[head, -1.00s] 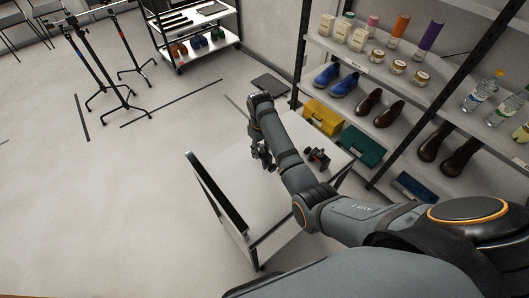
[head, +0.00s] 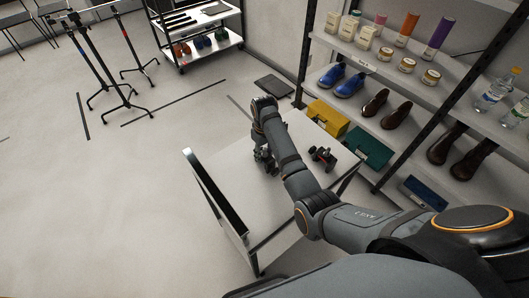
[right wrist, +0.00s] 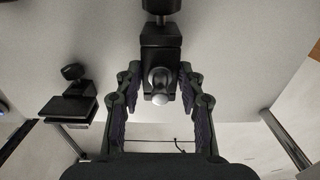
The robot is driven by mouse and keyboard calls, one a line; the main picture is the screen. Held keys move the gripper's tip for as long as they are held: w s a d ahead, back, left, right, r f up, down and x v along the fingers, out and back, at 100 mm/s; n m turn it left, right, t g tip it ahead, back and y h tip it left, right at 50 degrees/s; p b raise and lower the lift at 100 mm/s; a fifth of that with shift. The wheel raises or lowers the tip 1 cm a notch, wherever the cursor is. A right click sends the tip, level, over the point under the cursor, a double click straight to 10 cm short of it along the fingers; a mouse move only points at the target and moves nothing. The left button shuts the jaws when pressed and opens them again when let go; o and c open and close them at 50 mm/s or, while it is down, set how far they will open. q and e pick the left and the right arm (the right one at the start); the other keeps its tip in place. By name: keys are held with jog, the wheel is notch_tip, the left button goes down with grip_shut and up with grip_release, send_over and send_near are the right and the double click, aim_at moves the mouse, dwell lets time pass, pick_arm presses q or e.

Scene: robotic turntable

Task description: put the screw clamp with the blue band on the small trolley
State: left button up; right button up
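The small trolley (head: 234,167) has a white top and a dark bar along its left side. My right gripper (head: 264,163) is over its top. In the right wrist view a black screw clamp (right wrist: 161,55) with a silver ball end sits between the fingertips of this gripper (right wrist: 160,85), which look closed against its sides. No blue band shows on it, and whether it touches the top is unclear. A second dark clamp (head: 322,157) with a reddish part stands on the trolley to the right; a dark clamp also shows left in the right wrist view (right wrist: 72,98). My left gripper is out of view.
A shelf unit (head: 395,78) with shoes, jars and bottles stands close on the right. Yellow (head: 326,117) and teal (head: 366,148) boxes are low beside the trolley. A rack (head: 193,20) stands at the back.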

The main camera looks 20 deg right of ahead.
jog(key=o, duration=0.3)
jog(key=shift+o, duration=0.2)
jog(key=shift+r, duration=0.4)
notch_tip(320, 180, up, 8)
jog(key=shift+f, duration=0.1)
notch_tip(320, 180, up, 3)
jog(key=shift+r+p, duration=0.2)
jog(key=shift+p, duration=0.95)
jog(key=shift+r+p, duration=0.25)
jog(key=shift+p, duration=0.05)
jog(key=shift+f, duration=0.1)
